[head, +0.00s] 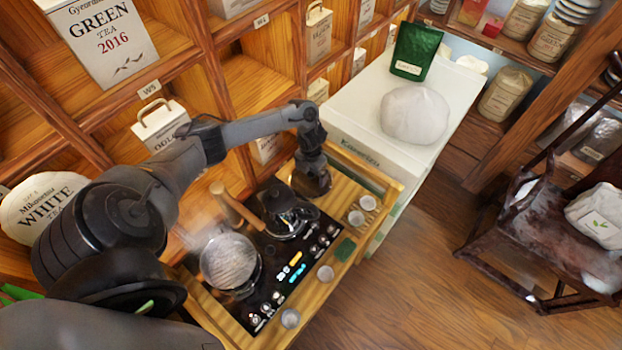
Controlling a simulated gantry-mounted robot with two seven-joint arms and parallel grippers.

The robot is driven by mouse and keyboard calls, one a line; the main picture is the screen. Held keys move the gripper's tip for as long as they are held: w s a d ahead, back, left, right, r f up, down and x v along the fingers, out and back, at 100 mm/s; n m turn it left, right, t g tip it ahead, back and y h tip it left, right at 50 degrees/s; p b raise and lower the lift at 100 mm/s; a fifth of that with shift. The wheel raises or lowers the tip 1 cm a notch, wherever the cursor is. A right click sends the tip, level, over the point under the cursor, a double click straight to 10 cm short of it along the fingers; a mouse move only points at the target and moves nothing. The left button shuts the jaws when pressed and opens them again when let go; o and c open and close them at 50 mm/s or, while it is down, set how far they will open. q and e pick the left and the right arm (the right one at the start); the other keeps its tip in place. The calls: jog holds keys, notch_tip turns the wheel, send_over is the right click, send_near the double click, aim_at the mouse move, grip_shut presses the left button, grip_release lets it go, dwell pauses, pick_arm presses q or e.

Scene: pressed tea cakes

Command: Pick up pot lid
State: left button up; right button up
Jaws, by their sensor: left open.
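A black tea stove panel (283,275) is set in a wooden tray table. On it, at left, stands a round pot (230,262) with a pale, glassy top and a long wooden handle (235,206). Behind it to the right stands a dark glass teapot (290,222) with a black top (277,198). Which top is the pot lid is hard to tell. My left gripper (312,187) points down at the back of the table, right of the dark teapot. It is open; its fingertips are small and dark, and I see nothing held. My right gripper is out of view.
A white cabinet (360,110) behind right carries a wrapped tea cake (415,115) and a green pouch (415,50). Shelves line the back left. A chair (530,240) stands right; floor between is clear.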

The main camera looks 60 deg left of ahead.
pick_arm(q)
jog(key=shift+f, duration=0.4)
jog(key=shift+a, duration=0.1)
grip_shut()
